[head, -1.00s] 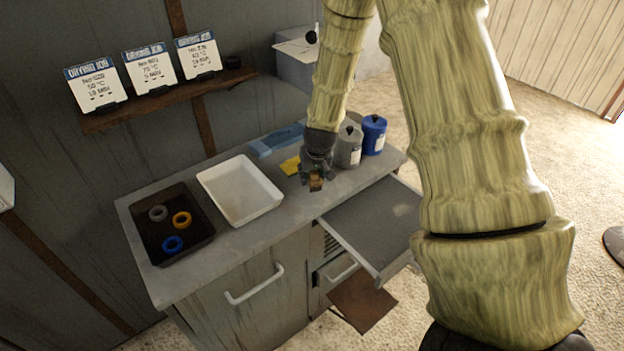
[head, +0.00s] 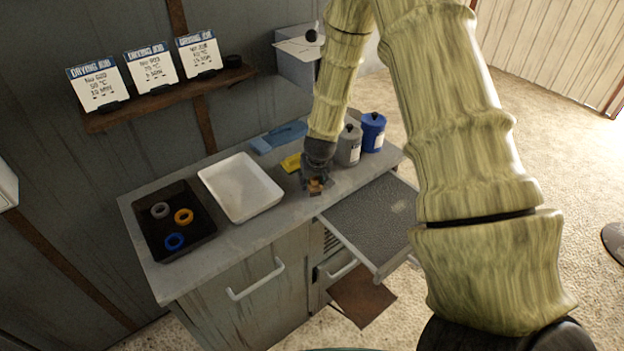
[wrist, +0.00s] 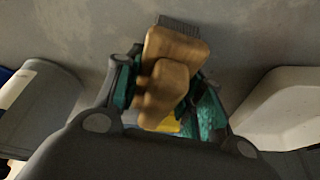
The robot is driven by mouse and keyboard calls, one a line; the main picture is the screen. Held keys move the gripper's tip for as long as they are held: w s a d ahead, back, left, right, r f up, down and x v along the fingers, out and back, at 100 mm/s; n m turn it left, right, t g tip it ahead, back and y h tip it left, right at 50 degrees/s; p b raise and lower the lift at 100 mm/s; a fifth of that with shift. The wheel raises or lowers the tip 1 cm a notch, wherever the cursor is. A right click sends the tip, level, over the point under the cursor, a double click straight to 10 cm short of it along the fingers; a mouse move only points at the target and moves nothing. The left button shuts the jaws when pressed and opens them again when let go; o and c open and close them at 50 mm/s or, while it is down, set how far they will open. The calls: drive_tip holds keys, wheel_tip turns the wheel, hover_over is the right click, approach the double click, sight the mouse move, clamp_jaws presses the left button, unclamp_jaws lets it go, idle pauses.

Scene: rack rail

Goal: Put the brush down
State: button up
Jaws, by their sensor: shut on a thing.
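The brush (wrist: 172,75) has a tan wooden body and grey bristles that show at its far end in the wrist view. My gripper (wrist: 165,95) is shut on the brush, with teal finger pads on either side of it. In the head view the brush (head: 315,186) shows as a small tan piece below my gripper (head: 316,178), over the front part of the grey worktop (head: 275,218). The bristles are close to the worktop, but I cannot tell whether they touch it.
A white tray (head: 270,208) stands left of my gripper, and a dark tray (head: 152,245) with several rings is farther left. A yellow item (head: 290,162) lies behind. Grey (head: 348,148) and blue (head: 373,134) canisters stand right. An open drawer (head: 365,222) juts out in front.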

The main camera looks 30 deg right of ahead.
drive_tip(key=shift+s+f, duration=0.25)
drive_tip(key=shift+f, duration=0.2)
drive_tip(key=o, duration=0.8)
drive_tip(key=shift+s+a, duration=0.1)
drive_tip(key=shift+o, duration=1.4)
drive_tip(key=shift+f, duration=0.15)
drive_tip(key=shift+w+f, duration=0.25)
drive_tip(key=shift+s+r, duration=0.1)
drive_tip(key=shift+r, duration=0.15)
